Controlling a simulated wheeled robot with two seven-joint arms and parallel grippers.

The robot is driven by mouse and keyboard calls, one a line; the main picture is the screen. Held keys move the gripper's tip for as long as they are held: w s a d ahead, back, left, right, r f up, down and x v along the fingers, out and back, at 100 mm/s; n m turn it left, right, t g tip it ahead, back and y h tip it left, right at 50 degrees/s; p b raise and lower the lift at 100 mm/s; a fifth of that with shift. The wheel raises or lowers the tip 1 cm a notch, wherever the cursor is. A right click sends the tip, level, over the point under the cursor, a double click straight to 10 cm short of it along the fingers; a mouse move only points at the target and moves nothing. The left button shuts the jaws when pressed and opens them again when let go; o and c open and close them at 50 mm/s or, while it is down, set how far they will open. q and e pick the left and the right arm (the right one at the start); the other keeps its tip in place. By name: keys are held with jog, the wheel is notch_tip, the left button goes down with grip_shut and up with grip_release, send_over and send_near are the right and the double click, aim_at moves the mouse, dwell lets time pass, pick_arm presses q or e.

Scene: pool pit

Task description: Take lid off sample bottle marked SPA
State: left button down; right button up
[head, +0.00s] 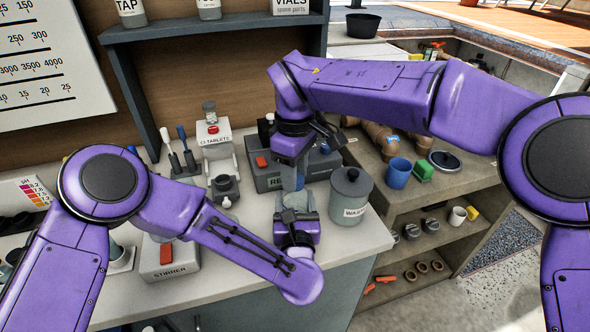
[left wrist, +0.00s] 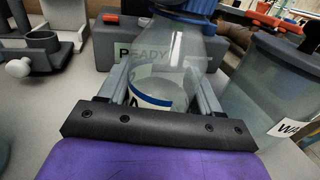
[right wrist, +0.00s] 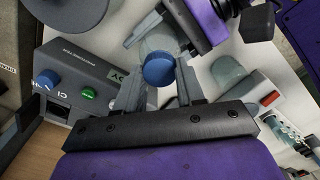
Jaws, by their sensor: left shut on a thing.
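The sample bottle (left wrist: 165,85) is clear, with a blue-edged white label on which only part of the lettering shows. My left gripper (head: 297,212) is shut on its body and holds it upright near the counter's front. The blue lid (right wrist: 159,68) sits on the bottle's top; the left wrist view shows only its lower part (left wrist: 190,6) at the top edge. My right gripper (head: 291,180) points down from above. In the right wrist view its fingers stand open on either side of the lid, and I cannot tell whether they touch it.
A lidded grey waste jar (head: 350,195) stands close to the right of the bottle. A grey device with a READY display (head: 262,172) is behind. A stirrer (head: 165,258) and tablet dispenser (head: 214,140) are left. Lower shelves (head: 430,235) on the right hold cups and fittings.

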jog(key=n, duration=0.8)
jog(key=shift+n, duration=0.4)
jog(key=n, duration=1.2)
jog(key=shift+r+n, duration=0.1)
jog(key=shift+n, duration=0.2)
jog(key=n, duration=0.6)
jog(key=shift+s, duration=0.1)
jog(key=n, duration=1.5)
jog(key=shift+d+n, duration=0.1)
jog(key=shift+n, duration=0.3)
